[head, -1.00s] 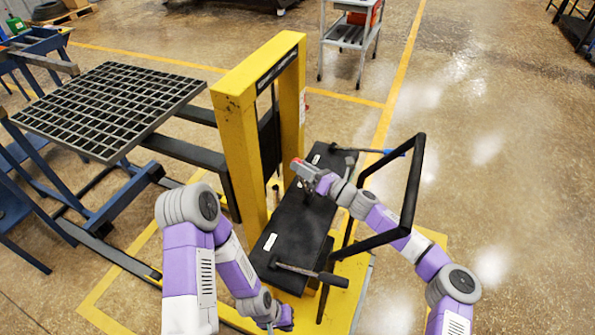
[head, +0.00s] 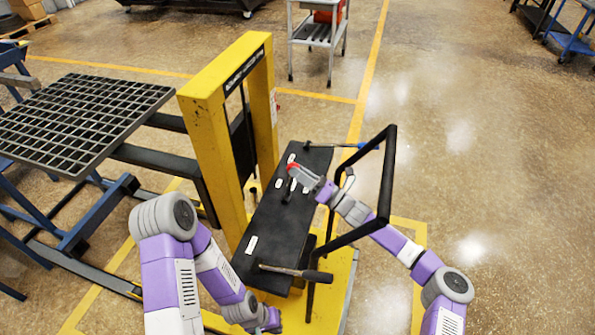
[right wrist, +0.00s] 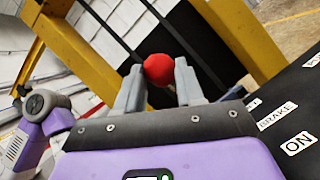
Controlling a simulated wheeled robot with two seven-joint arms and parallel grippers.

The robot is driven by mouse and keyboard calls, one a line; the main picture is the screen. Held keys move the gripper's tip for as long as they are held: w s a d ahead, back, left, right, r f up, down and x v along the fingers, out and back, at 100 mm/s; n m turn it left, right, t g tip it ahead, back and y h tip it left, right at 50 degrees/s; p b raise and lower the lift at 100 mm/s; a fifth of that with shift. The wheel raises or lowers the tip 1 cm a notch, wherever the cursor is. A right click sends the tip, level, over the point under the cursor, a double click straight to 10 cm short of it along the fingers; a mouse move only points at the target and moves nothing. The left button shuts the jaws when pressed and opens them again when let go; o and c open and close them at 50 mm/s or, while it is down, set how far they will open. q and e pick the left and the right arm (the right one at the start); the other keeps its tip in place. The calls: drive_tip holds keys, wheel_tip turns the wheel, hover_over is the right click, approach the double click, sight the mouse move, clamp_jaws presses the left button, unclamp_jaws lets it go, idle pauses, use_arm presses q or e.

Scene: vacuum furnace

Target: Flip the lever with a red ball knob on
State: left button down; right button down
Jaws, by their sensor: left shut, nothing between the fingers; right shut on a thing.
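The red ball knob (right wrist: 159,69) sits between the fingertips of my right gripper (right wrist: 158,86) in the right wrist view. In the head view the right gripper (head: 293,170) is over the far part of the black panel (head: 275,220), with a bit of the red knob (head: 290,166) showing at its tip. The right gripper is shut on the knob. The lever's stalk is mostly hidden by the gripper. A white ON label (right wrist: 299,143) and a BRAKE label (right wrist: 277,115) lie on the panel at right. My left gripper (head: 270,322) is shut and empty, low at the picture's bottom.
A yellow upright frame (head: 207,135) stands behind the panel. A black bar handle (head: 385,180) rises at its right, close to my right arm. A blue-tipped lever (head: 365,145) is at the far end.

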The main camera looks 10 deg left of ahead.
drive_tip(key=shift+f, duration=0.45)
drive_tip(key=c, duration=0.8)
unclamp_jaws()
drive_tip(key=shift+w, duration=0.1)
drive_tip(key=shift+o, duration=0.5)
drive_tip(key=shift+r, duration=0.15)
drive_tip(key=p+v, duration=0.1)
drive_tip(key=v, duration=0.6)
drive_tip(key=shift+d, duration=0.25)
